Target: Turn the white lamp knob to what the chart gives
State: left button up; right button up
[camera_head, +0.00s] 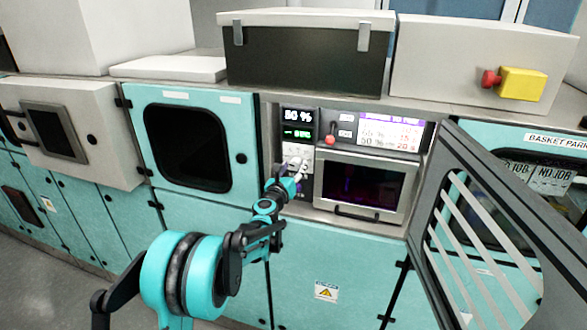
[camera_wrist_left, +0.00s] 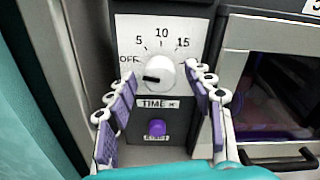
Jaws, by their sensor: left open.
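The white lamp knob (camera_wrist_left: 160,73) sits on a light dial plate marked OFF, 5, 10 and 15, with a TIME label below. Its dark pointer mark points left, near OFF. My left gripper (camera_wrist_left: 160,88) is open, with one finger on each side of the knob; I cannot tell if either touches it. In the head view my left gripper (camera_head: 294,168) is at the control panel and partly covers the dial. The chart (camera_head: 388,134) on the right of the panel has rows of percentages and red numbers, too small to read surely. A display (camera_head: 297,115) above the dial seems to read 50 %.
A purple button (camera_wrist_left: 156,127) sits below the knob. A red-knobbed lever (camera_head: 330,139) is right of the displays. A dark-windowed chamber door (camera_head: 358,185) is beside the dial. An open teal-and-grey door (camera_head: 440,205) stands out at the right.

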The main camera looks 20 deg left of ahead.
pick_arm(q)
jog(key=shift+c, duration=0.2)
jog(key=c, duration=1.1)
